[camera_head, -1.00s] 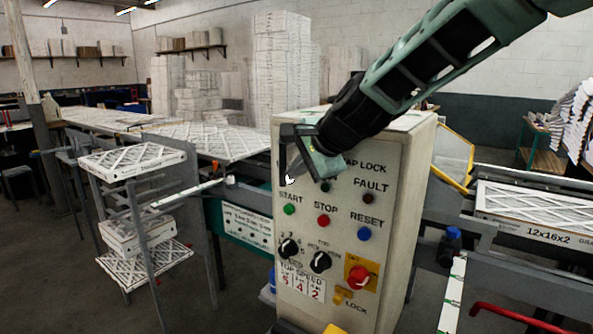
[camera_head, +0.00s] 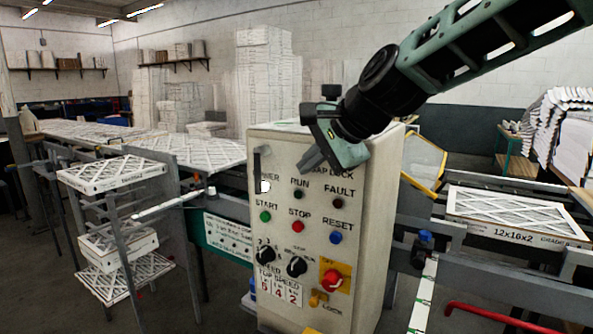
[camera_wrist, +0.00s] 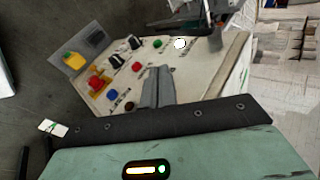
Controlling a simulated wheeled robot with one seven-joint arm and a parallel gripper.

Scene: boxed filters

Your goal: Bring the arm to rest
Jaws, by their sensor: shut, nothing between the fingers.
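My gripper (camera_head: 311,160) is in front of the upper part of a beige control box, below the end of my arm, which reaches in from the top right. Its fingers are shut and empty. In the wrist view the shut fingers (camera_wrist: 157,88) point at the panel (camera_wrist: 195,75) of the box. I cannot tell the exact gap between fingertips and panel.
A rack with boxed filters (camera_head: 112,174) stands at the left. A filter marked 12x16x2 (camera_head: 512,211) lies on a conveyor at the right. A yellow-framed guard (camera_head: 424,160) is just right of the box. Tall white stacks (camera_head: 264,80) stand behind.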

